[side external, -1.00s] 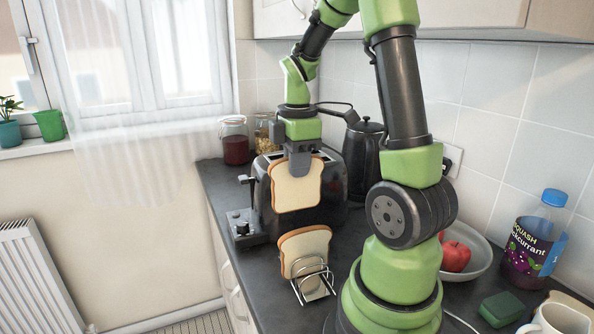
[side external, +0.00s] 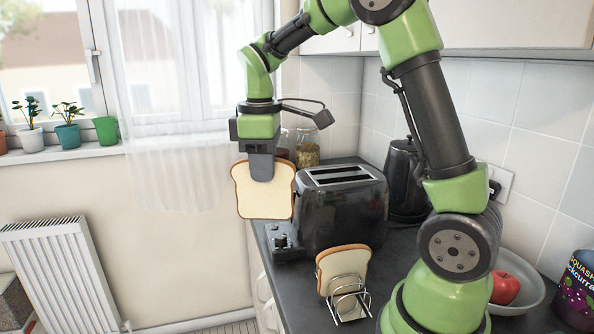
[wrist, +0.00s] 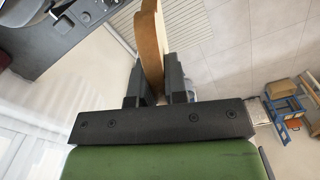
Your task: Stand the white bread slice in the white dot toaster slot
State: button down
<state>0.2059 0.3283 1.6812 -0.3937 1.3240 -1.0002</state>
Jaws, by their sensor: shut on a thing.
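My gripper (side external: 261,168) is shut on the top edge of a white bread slice (side external: 263,196), which hangs upright below the fingers. In the wrist view the slice (wrist: 150,45) shows edge-on between the two fingers (wrist: 160,85). The slice is in the air to the left of the black toaster (side external: 340,212), beyond the counter's edge in the picture. The toaster's top shows two long slots (side external: 342,175), both looking empty. I cannot make out a white dot at either slot. Part of the toaster also shows in the wrist view (wrist: 22,15).
Another bread slice (side external: 345,268) stands in a wire rack (side external: 350,300) in front of the toaster. A bowl (side external: 530,295) with red apples (side external: 504,288) is right of my base.

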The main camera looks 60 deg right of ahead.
aim_at(246, 161)
jog(key=shift+w+a+r+m, duration=0.15)
jog(key=shift+w+a+r, duration=0.3)
jog(key=shift+w, duration=0.1)
jog(key=shift+w+a+r+m, duration=0.15)
jog(key=shift+w+a+r, duration=0.25)
jog(key=shift+w, duration=0.15)
jog(key=s+d+r+n, duration=0.15)
jog(key=s+d, duration=0.35)
jog(key=d, duration=0.7)
jog(key=s+d+n, duration=0.3)
jog(key=s+d, duration=0.2)
jog(key=d, duration=0.8)
notch_tip(246, 161, down, 8)
jog(key=shift+w+a+f, duration=0.15)
jog(key=shift+w+a, duration=0.1)
jog(key=shift+m, duration=0.25)
jog(key=c, duration=1.1)
grip_release()
